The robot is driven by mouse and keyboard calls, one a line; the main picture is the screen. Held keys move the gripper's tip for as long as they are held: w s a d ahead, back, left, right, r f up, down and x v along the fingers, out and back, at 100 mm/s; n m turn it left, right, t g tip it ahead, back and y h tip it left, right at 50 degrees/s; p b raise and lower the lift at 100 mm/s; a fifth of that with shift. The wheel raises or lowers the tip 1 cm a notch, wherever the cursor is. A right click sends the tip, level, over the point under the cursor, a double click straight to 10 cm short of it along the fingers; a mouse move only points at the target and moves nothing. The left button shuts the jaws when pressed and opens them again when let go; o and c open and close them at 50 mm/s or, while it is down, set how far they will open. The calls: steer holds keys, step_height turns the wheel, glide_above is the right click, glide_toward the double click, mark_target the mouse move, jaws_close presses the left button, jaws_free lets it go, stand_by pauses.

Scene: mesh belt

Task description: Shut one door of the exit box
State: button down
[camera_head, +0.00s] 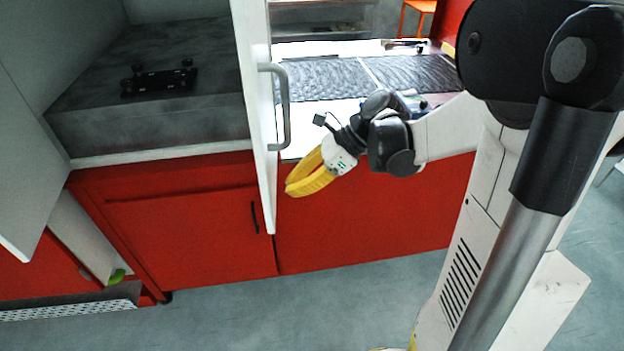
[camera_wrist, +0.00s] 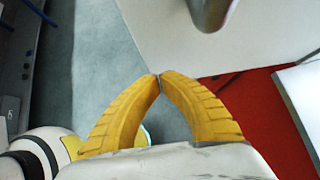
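The exit box is the open grey-floored compartment (camera_head: 85,125) at the left of the head view, with both white doors standing open. Its right door (camera_head: 256,60) is swung out and seen nearly edge-on, with a grey bar handle (camera_head: 284,108) on its right face. Its left door (camera_head: 18,165) stands open at the left edge. My yellow gripper (camera_head: 291,187) is just right of the right door, below the handle. In the wrist view its fingertips (camera_wrist: 160,76) meet with nothing between them; a white panel (camera_wrist: 265,40) and a grey handle (camera_wrist: 211,12) are beyond. Contact with the door cannot be told.
A black part (camera_head: 160,80) lies inside the box. Red cabinets (camera_head: 370,215) run below the box and the dark mesh belt (camera_head: 325,80). My arm reaches in from the right. Grey floor (camera_head: 270,315) is open in front. An orange stool (camera_head: 418,8) stands far back.

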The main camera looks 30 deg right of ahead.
mark_target(271, 194)
steer(key=shift+w+a, duration=0.3)
steer(key=shift+a, duration=0.35)
steer(key=shift+w+a, duration=0.25)
steer(key=shift+a, duration=0.4)
steer(key=shift+a, duration=0.1)
